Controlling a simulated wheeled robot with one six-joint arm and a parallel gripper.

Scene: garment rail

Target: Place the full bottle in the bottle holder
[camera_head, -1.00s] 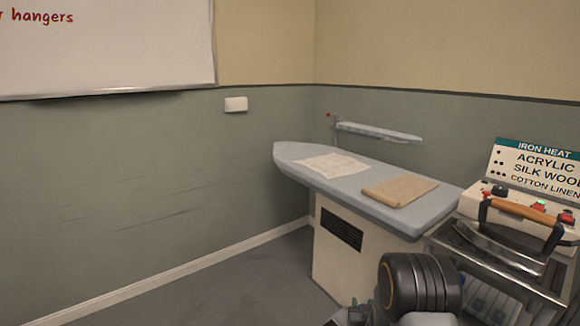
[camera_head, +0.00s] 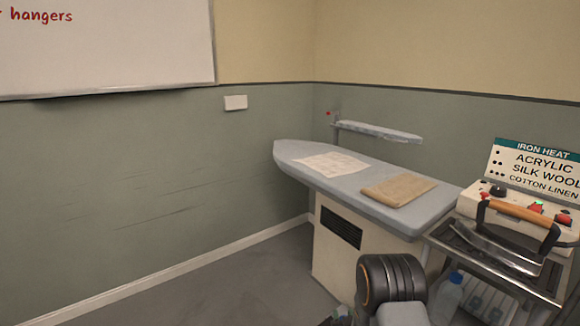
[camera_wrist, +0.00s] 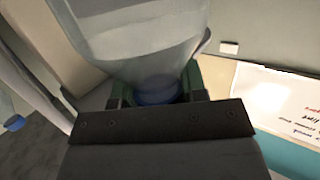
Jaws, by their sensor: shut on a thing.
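A clear bottle (camera_wrist: 140,45) with a blue part at its near end fills the top middle of the wrist view. My gripper (camera_wrist: 157,98) is shut on it, with a green finger on each side of the blue part. Whether this bottle is full is hard to tell. A second clear bottle (camera_head: 447,297) with a blue cap stands by the cart at the lower right of the head view. A blue-capped bottle (camera_wrist: 14,122) also shows at the left edge of the wrist view. In the head view my gripper is mostly hidden. I cannot make out the bottle holder for certain.
An ironing board (camera_head: 300,150) on a white cabinet stands in the corner, with a paper and a folded brown cloth on it. An iron (camera_head: 510,235) with a wooden handle sits on the metal cart (camera_head: 560,300) at right. The floor (camera_head: 240,290) at left is clear.

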